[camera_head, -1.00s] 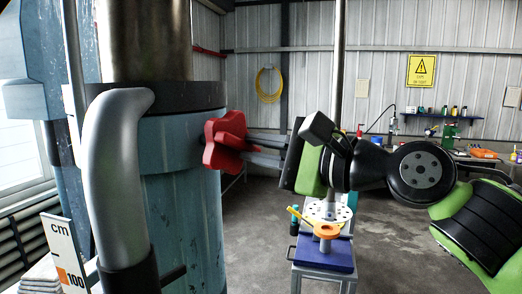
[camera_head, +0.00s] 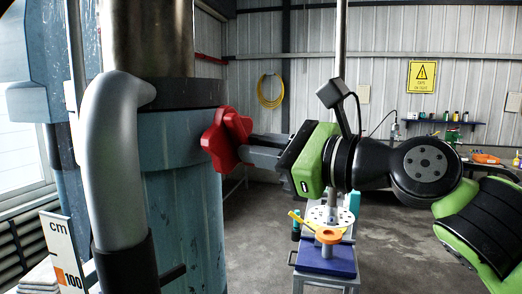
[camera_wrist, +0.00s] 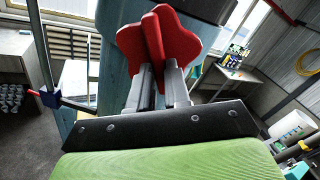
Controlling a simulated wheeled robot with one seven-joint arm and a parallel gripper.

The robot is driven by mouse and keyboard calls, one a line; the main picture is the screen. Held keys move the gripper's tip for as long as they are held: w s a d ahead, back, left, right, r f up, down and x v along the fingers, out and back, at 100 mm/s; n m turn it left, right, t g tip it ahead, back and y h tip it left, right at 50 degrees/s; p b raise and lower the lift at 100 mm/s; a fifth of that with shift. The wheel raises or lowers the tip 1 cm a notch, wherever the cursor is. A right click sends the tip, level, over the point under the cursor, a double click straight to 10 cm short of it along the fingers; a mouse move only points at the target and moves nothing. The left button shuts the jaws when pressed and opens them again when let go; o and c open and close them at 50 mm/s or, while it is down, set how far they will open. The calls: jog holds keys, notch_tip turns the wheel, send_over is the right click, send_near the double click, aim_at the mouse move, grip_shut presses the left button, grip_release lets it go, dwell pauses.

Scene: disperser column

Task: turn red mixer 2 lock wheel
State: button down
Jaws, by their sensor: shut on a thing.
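The red lock wheel (camera_head: 226,139) is a lobed knob on the right side of the blue-grey disperser column (camera_head: 185,215). My gripper (camera_head: 246,147) reaches it from the right, with its fingers at the wheel's near edge. In the wrist view, the wheel (camera_wrist: 181,38) stands at the top centre. There the two fingers of my gripper (camera_wrist: 159,68) are closed on one raised lobe of it. The shaft behind the wheel is hidden.
A silver curved pipe (camera_head: 112,170) stands in front of the column at left. A small cart (camera_head: 325,262) with a blue top, an orange ring and a yellow-handled tool stands below my arm.

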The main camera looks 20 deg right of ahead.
jog(key=shift+f, duration=0.1)
jog(key=c, duration=1.1)
grip_release()
jog(key=b+v, duration=0.1)
jog(key=v, duration=1.4)
jog(key=shift+s+d+b, duration=0.25)
jog(key=shift+s+b, duration=0.05)
jog(key=shift+b, duration=0.05)
